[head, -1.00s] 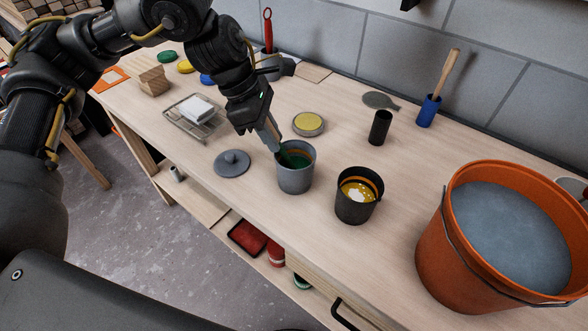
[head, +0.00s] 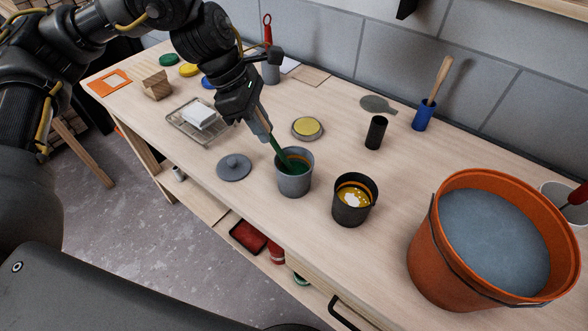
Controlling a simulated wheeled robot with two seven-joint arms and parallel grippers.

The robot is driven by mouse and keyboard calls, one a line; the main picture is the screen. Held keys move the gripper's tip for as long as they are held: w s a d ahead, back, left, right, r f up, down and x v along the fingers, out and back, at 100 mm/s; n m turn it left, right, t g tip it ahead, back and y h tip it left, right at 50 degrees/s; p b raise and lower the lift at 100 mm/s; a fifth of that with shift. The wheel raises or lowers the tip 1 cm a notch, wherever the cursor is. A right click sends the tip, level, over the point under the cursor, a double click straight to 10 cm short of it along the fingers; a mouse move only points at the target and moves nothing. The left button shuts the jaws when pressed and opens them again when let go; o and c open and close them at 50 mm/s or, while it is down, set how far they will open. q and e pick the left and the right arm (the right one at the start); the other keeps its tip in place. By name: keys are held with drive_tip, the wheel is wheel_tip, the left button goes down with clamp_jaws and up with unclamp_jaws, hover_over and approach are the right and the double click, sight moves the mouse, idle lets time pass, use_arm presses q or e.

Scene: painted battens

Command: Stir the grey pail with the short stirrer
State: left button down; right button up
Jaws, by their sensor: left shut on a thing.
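The grey pail (head: 294,184) stands upright on the workbench with green paint inside. My left gripper (head: 262,133) is above the pail's left rim, shut on a thin green-coated stirrer (head: 278,151). The stirrer tilts down to the right, and its lower end is in or just over the paint; the tip is hidden in the pail. The top of the stirrer is hidden by the gripper. My right gripper is not in view.
A black pail (head: 353,208) with yellow paint stands close on the right. A grey lid (head: 234,167) lies to the left, a wire rack (head: 192,133) behind it. A yellow lid (head: 307,128), a black cup (head: 376,133) and a blue holder (head: 424,115) stand behind. A large orange bucket (head: 432,268) fills the right.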

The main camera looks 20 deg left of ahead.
use_arm(q)
drive_tip(key=p+v, duration=0.3)
drive_tip(key=v, duration=0.1)
drive_tip(key=shift+d+r, duration=0.1)
drive_tip(key=shift+p+v, duration=0.6)
drive_tip(key=shift+v, duration=0.2)
idle(0.4)
wheel_tip(320, 180, up, 5)
drive_tip(key=p, duration=0.4)
idle(0.3)
